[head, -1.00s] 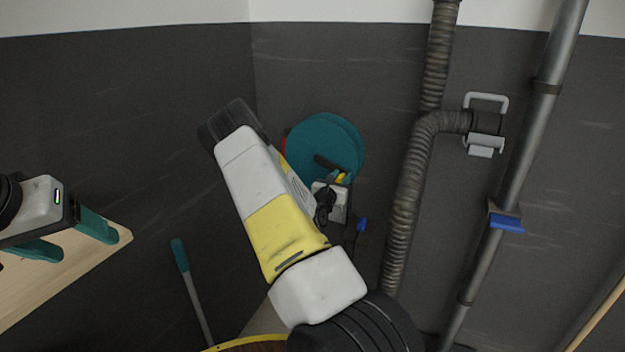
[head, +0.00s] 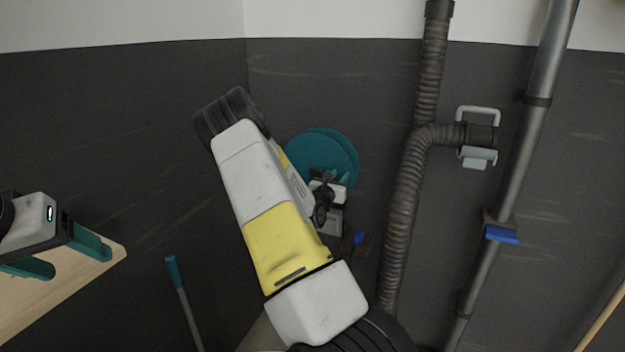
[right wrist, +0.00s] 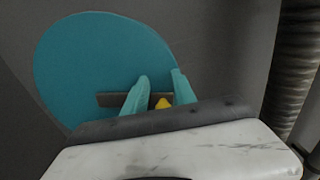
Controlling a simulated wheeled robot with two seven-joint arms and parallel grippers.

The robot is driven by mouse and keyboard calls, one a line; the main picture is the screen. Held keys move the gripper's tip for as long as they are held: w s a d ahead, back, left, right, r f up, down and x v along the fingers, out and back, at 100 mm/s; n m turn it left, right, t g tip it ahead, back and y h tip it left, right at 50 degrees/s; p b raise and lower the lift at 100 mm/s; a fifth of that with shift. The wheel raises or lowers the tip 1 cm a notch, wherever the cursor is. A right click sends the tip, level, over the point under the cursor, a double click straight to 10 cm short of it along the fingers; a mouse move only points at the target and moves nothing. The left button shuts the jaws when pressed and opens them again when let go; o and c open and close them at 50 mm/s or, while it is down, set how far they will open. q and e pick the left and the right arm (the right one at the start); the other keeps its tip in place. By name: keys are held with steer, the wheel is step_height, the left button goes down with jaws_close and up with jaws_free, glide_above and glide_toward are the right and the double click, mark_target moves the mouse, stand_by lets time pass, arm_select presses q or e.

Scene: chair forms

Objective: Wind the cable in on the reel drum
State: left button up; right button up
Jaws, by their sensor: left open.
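The reel drum (head: 318,146) is a teal disc at the back wall in the head view, partly hidden by my right arm. It fills the upper left of the right wrist view (right wrist: 95,65). A dark crank bar (right wrist: 110,99) crosses its face. My right gripper (right wrist: 159,85) has its teal fingers either side of a yellow knob (right wrist: 162,103) near the bar's right end; whether they press on it is unclear. A small blue piece (head: 358,237) is below the reel, possibly the cable's end; no wound cable is discernible. My left gripper (head: 68,256) is open and empty at the left.
A pale wooden board (head: 70,283) lies under my left gripper. A teal-topped pole (head: 174,275) stands left of my right arm. A ribbed hose (head: 403,205) and a metal pipe (head: 512,180) run down the wall right of the reel.

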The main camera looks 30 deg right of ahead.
steer(key=o, duration=0.7)
steer(key=shift+o, duration=0.2)
steer(key=v, duration=1)
steer(key=shift+s, duration=0.1)
